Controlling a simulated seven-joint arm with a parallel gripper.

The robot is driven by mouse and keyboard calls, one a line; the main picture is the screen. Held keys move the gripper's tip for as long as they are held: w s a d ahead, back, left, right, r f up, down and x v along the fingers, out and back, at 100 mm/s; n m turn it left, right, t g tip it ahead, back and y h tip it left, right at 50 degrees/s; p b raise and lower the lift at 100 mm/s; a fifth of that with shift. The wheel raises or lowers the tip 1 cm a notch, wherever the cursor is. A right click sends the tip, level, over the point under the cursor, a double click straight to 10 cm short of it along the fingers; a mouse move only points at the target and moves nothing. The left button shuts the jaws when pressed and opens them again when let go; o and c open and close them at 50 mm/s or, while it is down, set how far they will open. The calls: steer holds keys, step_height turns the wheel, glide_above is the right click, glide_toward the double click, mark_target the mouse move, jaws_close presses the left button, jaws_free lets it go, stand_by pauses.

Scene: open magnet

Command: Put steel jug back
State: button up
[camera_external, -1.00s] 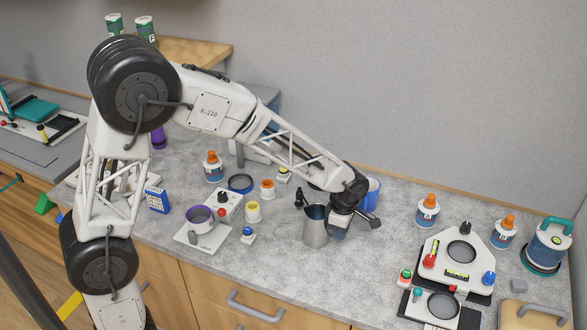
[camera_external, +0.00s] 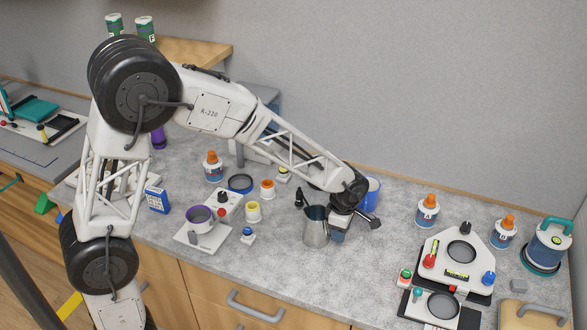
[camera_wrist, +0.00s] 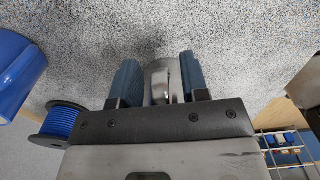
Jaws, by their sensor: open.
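The steel jug (camera_external: 315,230) stands upright on the grey worktop in the external view, near the middle, with its dark mouth facing up. My gripper (camera_external: 338,237) is right beside it, low over the worktop on its right side. In the wrist view my gripper (camera_wrist: 160,80) is open, with blue pads on both fingers. A shiny steel part of the jug (camera_wrist: 161,85), seemingly its handle, lies between the fingers, with a gap visible on each side. The rest of the jug is mostly hidden in that view.
A blue mug (camera_external: 372,192) stands close behind my gripper. A blue spool (camera_wrist: 68,122) shows at left in the wrist view. A white scale (camera_external: 203,240) with a purple-rimmed pot is left of the jug.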

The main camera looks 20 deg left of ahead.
step_height(320, 180, up, 12)
stand_by(0.7)
stand_by(0.4)
steer(key=shift+r, duration=0.1)
steer(key=shift+a+r, duration=0.1)
steer(key=shift+a, duration=0.2)
steer(key=s+a+r+m, duration=0.2)
steer(key=a, duration=0.4)
steer(key=s+a+r+m, duration=0.2)
steer(key=a+m, duration=0.1)
steer(key=a, duration=0.3)
steer(key=s+a+m+t, duration=0.2)
steer(key=s+a+m, duration=1.1)
steer(key=s+a, duration=0.7)
steer(key=a, duration=0.3)
steer(key=shift+r+t, duration=0.25)
steer(key=shift+t, duration=0.05)
